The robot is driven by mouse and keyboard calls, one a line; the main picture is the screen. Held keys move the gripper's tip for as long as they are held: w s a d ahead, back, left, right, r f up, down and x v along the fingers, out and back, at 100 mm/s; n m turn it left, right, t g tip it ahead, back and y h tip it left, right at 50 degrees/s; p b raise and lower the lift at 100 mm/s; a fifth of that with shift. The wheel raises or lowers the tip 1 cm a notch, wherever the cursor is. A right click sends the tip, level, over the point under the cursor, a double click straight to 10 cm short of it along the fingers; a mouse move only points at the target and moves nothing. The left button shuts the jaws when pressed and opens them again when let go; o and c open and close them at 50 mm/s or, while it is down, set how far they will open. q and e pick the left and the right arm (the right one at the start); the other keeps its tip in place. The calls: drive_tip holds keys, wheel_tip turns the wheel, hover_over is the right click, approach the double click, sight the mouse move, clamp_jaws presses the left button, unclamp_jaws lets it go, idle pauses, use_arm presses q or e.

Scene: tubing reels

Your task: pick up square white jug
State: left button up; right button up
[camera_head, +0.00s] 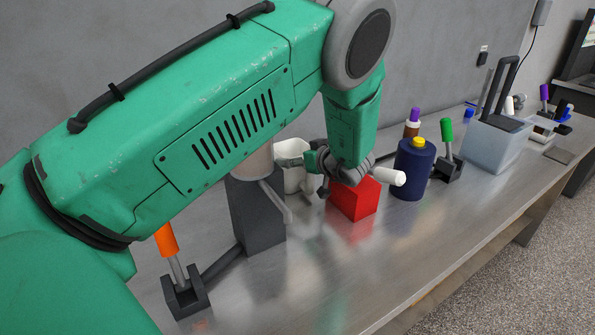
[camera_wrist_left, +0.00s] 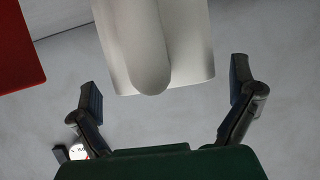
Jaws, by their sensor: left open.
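The square white jug (camera_head: 291,158) stands on the metal bench, partly hidden behind my left arm and gripper in the head view. In the left wrist view the white jug (camera_wrist_left: 190,50) fills the top middle, with a rounded ridge, perhaps its handle, facing the camera. My left gripper (camera_head: 318,172) is beside the jug, on its right in the head view. In the left wrist view the gripper's fingers (camera_wrist_left: 167,92) are spread wide and empty, with the jug ahead between them; I see no contact. My right gripper is in neither view.
A red block (camera_head: 354,199) sits just right of the gripper. A dark grey stand (camera_head: 254,212) is left of the jug. A navy bottle (camera_head: 413,170) and a clear bin (camera_head: 493,147) stand farther right. An orange-handled tool (camera_head: 167,241) is in a holder. The front bench is clear.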

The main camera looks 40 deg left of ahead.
use_arm(q)
drive_tip(key=shift+x, duration=0.8)
drive_tip(key=c, duration=1.2)
drive_tip(key=shift+c, duration=0.4)
